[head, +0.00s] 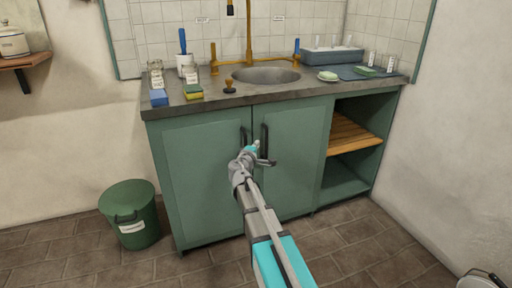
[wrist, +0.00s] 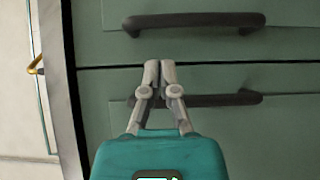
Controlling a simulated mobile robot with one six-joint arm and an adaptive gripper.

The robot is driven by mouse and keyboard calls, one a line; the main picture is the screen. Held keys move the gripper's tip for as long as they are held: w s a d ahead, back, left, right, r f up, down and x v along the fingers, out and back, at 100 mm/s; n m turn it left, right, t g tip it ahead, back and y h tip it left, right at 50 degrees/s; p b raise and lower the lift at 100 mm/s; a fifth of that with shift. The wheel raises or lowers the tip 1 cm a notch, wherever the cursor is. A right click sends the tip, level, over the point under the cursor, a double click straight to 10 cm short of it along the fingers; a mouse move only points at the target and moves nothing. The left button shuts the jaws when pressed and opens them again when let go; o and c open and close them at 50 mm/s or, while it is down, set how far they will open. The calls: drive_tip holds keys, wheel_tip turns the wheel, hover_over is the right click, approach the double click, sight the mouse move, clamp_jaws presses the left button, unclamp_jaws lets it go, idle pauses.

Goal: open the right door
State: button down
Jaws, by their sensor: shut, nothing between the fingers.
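The right door (head: 292,150) is a green cabinet panel under the sink, and it is closed. Its dark upright handle (head: 264,136) is near the seam with the left door (head: 200,165); in the wrist view, which is turned sideways, this handle (wrist: 195,20) is the upper one. The left door's handle (head: 243,135) is the lower one there (wrist: 225,99), partly hidden behind my fingers. My gripper (head: 256,147) is shut and empty in front of the doors. In the wrist view its fingertips (wrist: 160,66) overlap the seam, below the right handle. Contact cannot be told.
An open shelf section (head: 350,150) adjoins the right door. A green bin (head: 132,215) stands on the floor at left. The grey counter (head: 300,88) carries a sink, sponges and jars.

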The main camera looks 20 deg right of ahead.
sight(263, 136)
drive_tip(key=x, duration=0.7)
drive_tip(key=shift+w+d, duration=0.15)
drive_tip(key=shift+w, duration=0.05)
drive_tip(key=shift+d, duration=0.2)
